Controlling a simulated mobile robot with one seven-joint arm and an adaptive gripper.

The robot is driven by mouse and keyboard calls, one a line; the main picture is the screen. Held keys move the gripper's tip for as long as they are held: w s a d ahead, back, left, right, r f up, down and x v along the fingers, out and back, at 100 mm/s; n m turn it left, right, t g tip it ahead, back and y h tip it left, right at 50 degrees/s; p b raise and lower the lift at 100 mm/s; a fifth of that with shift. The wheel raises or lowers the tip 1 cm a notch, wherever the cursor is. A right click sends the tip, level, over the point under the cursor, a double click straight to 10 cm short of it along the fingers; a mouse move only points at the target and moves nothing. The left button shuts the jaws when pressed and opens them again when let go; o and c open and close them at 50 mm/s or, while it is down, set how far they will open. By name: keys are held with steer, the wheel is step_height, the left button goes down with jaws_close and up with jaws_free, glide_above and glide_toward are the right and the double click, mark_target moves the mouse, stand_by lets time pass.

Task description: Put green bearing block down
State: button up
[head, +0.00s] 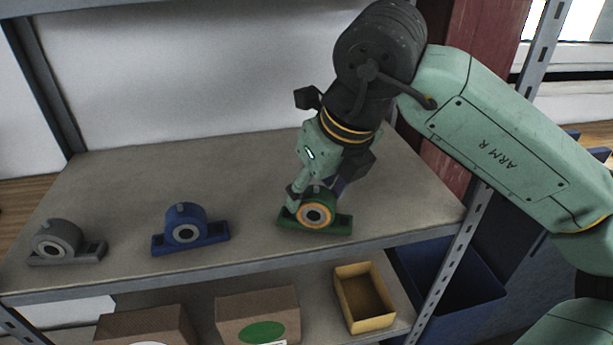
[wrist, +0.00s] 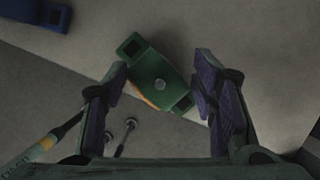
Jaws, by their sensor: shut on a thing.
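In the wrist view the green block (wrist: 152,70) lies between the two dark finger pads of my gripper (wrist: 160,78). Its base looks level and at or very close to the shelf surface; I cannot tell whether it touches.
A blue bearing block (head: 183,232) and a grey one (head: 62,246) stand to the left on the same shelf. Below are cardboard boxes (head: 257,312), a yellow bin (head: 364,297) and a blue bin (head: 455,280). The shelf behind the blocks is clear. A metal upright (head: 462,240) stands at right.

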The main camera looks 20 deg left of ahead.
steer(key=shift+w+a+r+p, duration=0.1)
steer(key=shift+w+a+p, duration=0.15)
steer(key=shift+w+a, duration=0.25)
steer(key=shift+w+a+r+p, duration=0.1)
steer(key=shift+w+a+p, duration=0.15)
steer(key=shift+a, duration=0.45)
steer(key=shift+d+f, duration=0.15)
steer(key=shift+f, duration=0.3)
steer(key=shift+f, duration=0.2)
steer(key=o, duration=1.4)
steer(key=shift+r, duration=0.25)
steer(key=s+d+b, duration=0.1)
steer(key=s+d, duration=0.1)
steer(key=d, duration=0.1)
steer(key=s+d+b, duration=0.1)
steer(key=s+d, duration=0.1)
steer(key=d, duration=0.2)
steer(key=s+d+r+b, duration=0.1)
steer(key=s+d+b, duration=0.1)
steer(key=s+d, duration=0.1)
steer(key=shift+d, duration=0.2)
steer(key=shift+s+a, duration=0.1)
